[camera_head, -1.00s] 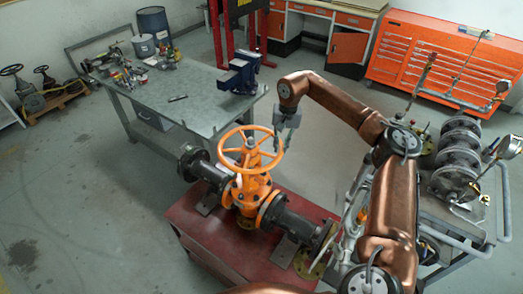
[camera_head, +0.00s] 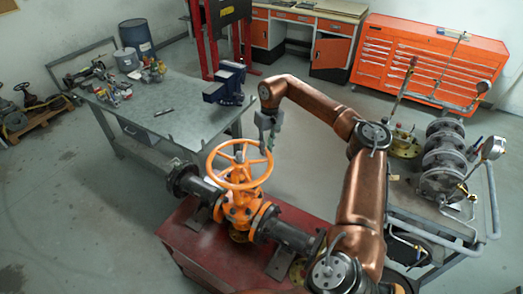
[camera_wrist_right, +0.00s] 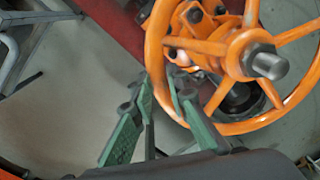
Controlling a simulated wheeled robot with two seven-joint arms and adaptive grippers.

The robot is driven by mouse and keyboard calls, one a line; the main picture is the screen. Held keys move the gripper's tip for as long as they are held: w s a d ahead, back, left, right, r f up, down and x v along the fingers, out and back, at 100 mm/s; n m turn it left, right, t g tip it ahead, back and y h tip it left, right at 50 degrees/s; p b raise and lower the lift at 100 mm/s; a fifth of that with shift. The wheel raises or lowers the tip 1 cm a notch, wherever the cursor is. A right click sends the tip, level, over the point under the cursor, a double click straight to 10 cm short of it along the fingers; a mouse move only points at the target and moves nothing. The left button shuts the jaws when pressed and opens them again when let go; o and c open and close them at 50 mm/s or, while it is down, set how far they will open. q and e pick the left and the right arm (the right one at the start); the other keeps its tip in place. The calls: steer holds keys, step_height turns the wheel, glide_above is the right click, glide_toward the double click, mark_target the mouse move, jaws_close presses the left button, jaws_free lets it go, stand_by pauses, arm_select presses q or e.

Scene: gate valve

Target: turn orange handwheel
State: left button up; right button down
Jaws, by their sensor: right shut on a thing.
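The orange handwheel (camera_head: 240,164) sits level on top of an orange gate valve (camera_head: 240,206), between two dark pipe flanges. My right gripper (camera_head: 268,147) comes down at the far right side of its rim. In the right wrist view, the handwheel (camera_wrist_right: 238,52) fills the upper right, with its hub, spokes and a grey stem end showing. The green-padded fingers of my right gripper (camera_wrist_right: 161,88) reach the rim's near left edge and are shut on it; the exact contact is partly hidden. My left gripper is not in view.
The valve stands on a red table (camera_head: 190,232). A grey workbench (camera_head: 165,100) with a blue vise (camera_head: 224,83) stands behind left. A cart with metal fittings (camera_head: 443,170) is at the right, with an orange drawer cabinet (camera_head: 420,60) behind. Open floor lies at the left.

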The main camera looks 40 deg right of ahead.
steer(key=shift+s+f, duration=0.1)
steer(key=shift+s, duration=0.05)
steer(key=c, duration=1.9)
jaws_free()
steer(key=shift+d, duration=0.1)
steer(key=shift+c, duration=0.2)
steer(key=shift+o, duration=0.3)
step_height(320, 180, up, 12)
steer(key=shift+d, duration=0.3)
